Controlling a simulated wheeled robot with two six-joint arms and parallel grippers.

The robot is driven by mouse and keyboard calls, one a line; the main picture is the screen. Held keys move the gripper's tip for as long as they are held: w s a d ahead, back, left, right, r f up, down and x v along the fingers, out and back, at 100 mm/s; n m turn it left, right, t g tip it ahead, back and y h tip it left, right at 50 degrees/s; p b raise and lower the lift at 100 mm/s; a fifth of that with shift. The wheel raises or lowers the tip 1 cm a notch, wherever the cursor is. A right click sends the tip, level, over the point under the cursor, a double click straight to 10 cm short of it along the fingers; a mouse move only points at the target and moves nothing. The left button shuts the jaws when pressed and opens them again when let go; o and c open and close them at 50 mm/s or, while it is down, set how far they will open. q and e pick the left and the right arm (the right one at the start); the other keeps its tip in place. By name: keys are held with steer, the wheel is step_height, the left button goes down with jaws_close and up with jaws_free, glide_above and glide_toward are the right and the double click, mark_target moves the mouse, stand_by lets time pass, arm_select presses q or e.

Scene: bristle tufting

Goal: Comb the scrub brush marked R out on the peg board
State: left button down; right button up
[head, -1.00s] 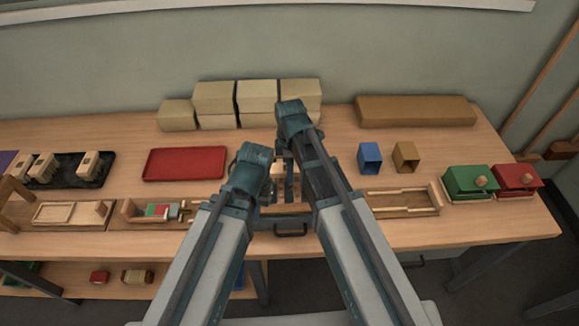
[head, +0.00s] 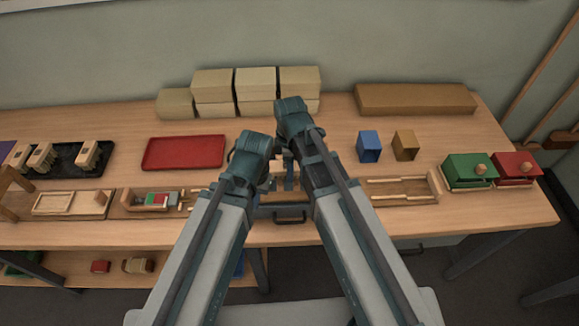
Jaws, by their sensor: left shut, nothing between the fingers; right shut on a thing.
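My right gripper (head: 288,178) is shut on a small pale wooden piece (head: 277,169), seen in the gap between my forearms at the middle of the table. It may be a brush; no letter R can be read on it. My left gripper (head: 270,187) is shut and empty, close beside it and a little lower, mostly hidden by its own arm. Several wooden brushes with dark marks (head: 87,153) are on a black tray (head: 66,161) at the left; their marks are too small to read. The peg board cannot be made out; my arms cover the middle.
A red tray (head: 184,153) lies left of my arms. Pale blocks (head: 256,82) are stacked behind. A wooden frame (head: 433,188) lies front right.

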steer(key=w, duration=0.7)
steer(key=shift+w, duration=0.35)
stand_by(0.4)
steer(key=shift+s+d, duration=0.1)
steer(key=shift+s, duration=0.05)
steer(key=shift+s, duration=1.85)
steer(key=shift+s, duration=0.15)
steer(key=shift+s+f, duration=0.1)
steer(key=shift+s, duration=1.85)
